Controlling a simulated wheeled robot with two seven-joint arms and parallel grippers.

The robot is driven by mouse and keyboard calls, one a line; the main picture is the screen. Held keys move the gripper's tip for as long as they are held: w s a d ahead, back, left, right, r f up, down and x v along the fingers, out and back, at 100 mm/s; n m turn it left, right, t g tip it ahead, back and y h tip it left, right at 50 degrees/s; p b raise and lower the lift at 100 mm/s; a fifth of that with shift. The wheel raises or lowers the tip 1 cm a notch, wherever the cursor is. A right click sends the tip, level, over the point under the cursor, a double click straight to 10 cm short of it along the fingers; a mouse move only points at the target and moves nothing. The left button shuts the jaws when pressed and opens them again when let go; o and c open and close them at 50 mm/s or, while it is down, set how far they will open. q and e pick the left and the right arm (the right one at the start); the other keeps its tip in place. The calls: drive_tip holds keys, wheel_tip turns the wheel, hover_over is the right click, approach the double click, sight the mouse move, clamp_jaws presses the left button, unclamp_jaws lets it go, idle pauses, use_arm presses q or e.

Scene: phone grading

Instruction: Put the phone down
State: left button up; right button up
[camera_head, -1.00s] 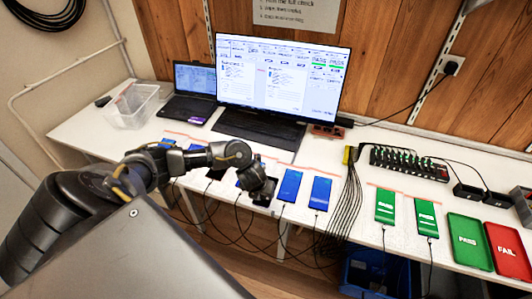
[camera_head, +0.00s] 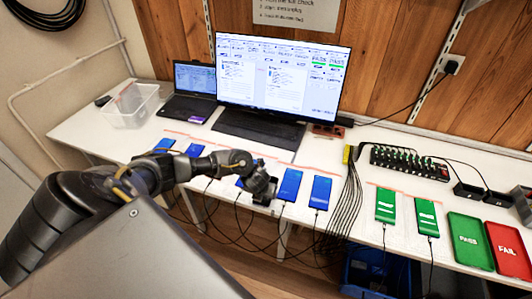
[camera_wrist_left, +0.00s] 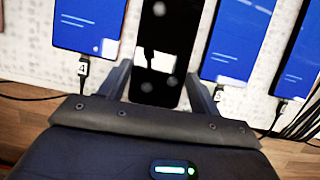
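A black phone (camera_wrist_left: 163,40) with a dark, reflective screen lies between the two fingers of my left gripper (camera_wrist_left: 158,76) in the left wrist view. The fingers press along its long edges near its lower end. The phone sits between blue-screen phones, over or on the white table; any gap beneath it cannot be told. In the head view my left gripper (camera_head: 262,186) is low over the row of phones at the table's front, and it mostly hides the black phone. My right gripper is not in view.
Blue phones (camera_head: 289,184) (camera_head: 320,192) lie close by with cables hanging off the front edge. In the wrist view, blue phones flank the black one (camera_wrist_left: 90,22) (camera_wrist_left: 236,40). Green phones (camera_head: 385,205), a PASS tray (camera_head: 470,263) and a FAIL tray (camera_head: 510,270) are at right.

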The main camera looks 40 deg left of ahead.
use_arm(q)
drive_tip(key=c, duration=0.4)
drive_tip(key=shift+r, duration=0.15)
drive_tip(key=shift+w+r, duration=0.1)
drive_tip(key=shift+r, duration=0.2)
wheel_tip(320, 180, up, 2)
drive_tip(key=shift+r+p, duration=0.1)
drive_tip(key=shift+p, duration=0.25)
drive_tip(key=s+d+r+p, duration=0.2)
drive_tip(key=d+r+p, duration=0.1)
drive_tip(key=d, duration=0.1)
drive_tip(key=s+d+r+p, duration=0.6)
drive_tip(key=d+r, duration=0.1)
drive_tip(key=shift+d, duration=0.3)
